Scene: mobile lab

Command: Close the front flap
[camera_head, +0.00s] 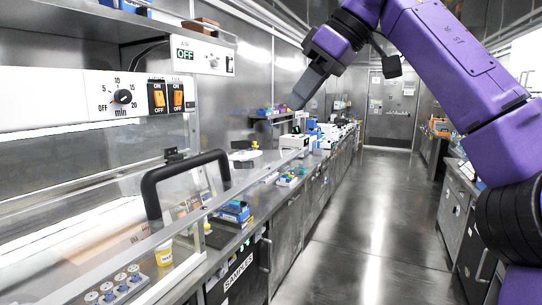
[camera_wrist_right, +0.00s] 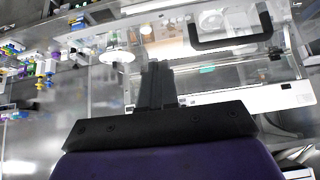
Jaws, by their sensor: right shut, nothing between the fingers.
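The front flap (camera_head: 150,246) is a clear panel with a pale metal edge on the cabinet at the left of the head view. It appears to stand out from the cabinet front, though its exact angle is hard to tell. Its black bar handle (camera_head: 152,190) also shows at the top right of the wrist view (camera_wrist_right: 232,41). My right gripper (camera_head: 296,102) is shut and empty, raised beyond the flap and apart from the handle. Its dark fingers point toward the cabinet side in the wrist view (camera_wrist_right: 157,70). My left gripper is out of view.
The cabinet's white control panel (camera_head: 60,98) has a dial and orange switches. Several instruments (camera_head: 296,143) stand farther along. The aisle floor (camera_head: 370,220) is clear; a counter (camera_head: 452,205) lines the right.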

